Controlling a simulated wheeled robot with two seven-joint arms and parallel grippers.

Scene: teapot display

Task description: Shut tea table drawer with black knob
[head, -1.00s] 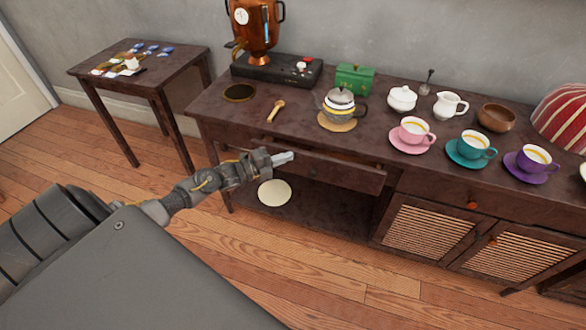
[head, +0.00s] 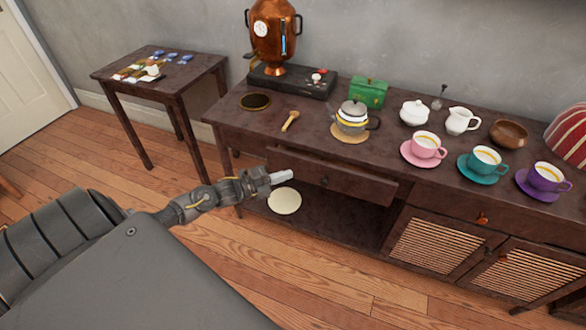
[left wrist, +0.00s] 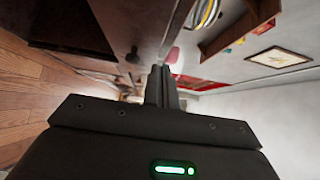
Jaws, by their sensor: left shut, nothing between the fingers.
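The tea table (head: 225,115) is a long dark wood table against the wall. Its drawer (head: 365,188) is pulled partly out, with a gap behind its front's top edge. A small black knob (head: 325,181) is on the drawer front. My left gripper (head: 283,176) is shut and empty in front of the left part of the drawer front, left of the knob. I cannot tell whether it touches the wood. In the left wrist view its closed fingers (left wrist: 160,86) point ahead with nothing between them. My right gripper is not in view.
A teapot (head: 352,116), pink cup (head: 426,146), teal cup (head: 486,160) and purple cup (head: 552,177) stand on the tabletop. A copper samovar (head: 272,35) stands at the back. A pale plate (head: 285,201) lies on the lower shelf. Floor in front is clear.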

